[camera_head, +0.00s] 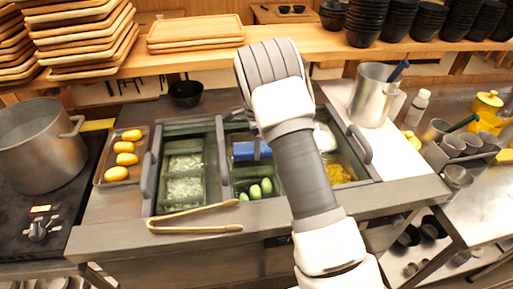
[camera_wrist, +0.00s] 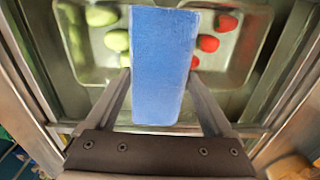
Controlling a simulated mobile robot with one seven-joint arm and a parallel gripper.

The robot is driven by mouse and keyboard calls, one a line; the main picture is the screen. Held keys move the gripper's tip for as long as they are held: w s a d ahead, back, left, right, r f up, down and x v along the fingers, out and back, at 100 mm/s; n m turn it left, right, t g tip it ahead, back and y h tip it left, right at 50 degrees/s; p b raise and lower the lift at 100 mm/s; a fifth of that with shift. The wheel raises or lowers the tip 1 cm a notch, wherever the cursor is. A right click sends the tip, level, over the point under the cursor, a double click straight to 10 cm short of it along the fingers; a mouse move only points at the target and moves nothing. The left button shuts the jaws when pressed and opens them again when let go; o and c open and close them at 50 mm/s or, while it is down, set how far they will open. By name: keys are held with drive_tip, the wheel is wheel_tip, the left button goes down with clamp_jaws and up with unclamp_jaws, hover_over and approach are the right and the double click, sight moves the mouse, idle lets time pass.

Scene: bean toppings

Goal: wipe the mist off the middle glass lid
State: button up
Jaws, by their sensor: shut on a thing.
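My gripper (camera_wrist: 160,78) is shut on a blue sponge-like block (camera_wrist: 163,65), with one finger on each side. In the head view the blue block (camera_head: 246,151) shows over the middle section of the counter unit, and my arm hides most of the gripper. The middle glass lid (camera_head: 236,128) is partly hidden behind my arm. Cucumbers (camera_head: 257,188) show in the section below it. In the wrist view, blurred green (camera_wrist: 108,38) and red (camera_wrist: 214,38) vegetables lie in metal pans beyond the block. I cannot tell whether the block touches the glass, and I see no clear mist.
Tongs (camera_head: 195,218) lie on the front ledge. A left lid (camera_head: 153,160) covers pale toppings. A large pot (camera_head: 40,150) and a tray of yellow items (camera_head: 107,183) stand left. A metal pitcher (camera_head: 372,98) stands right. A wooden shelf (camera_head: 200,60) runs behind.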

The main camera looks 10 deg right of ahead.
sight(260, 173)
drive_tip(key=shift+w+p, duration=0.55)
drive_tip(key=shift+w, duration=4.25)
drive_tip(key=shift+s, duration=0.1)
drive_tip(key=shift+s+b, duration=0.45)
drive_tip(key=shift+s, duration=1.3)
drive_tip(key=shift+s+f+b, duration=0.1)
drive_tip(key=shift+s+b, duration=0.55)
drive_tip(key=shift+s, duration=5)
drive_tip(key=shift+s+b, duration=0.4)
drive_tip(key=shift+s, duration=1.45)
drive_tip(key=shift+r+p, duration=2.4)
drive_tip(key=shift+r, duration=0.6)
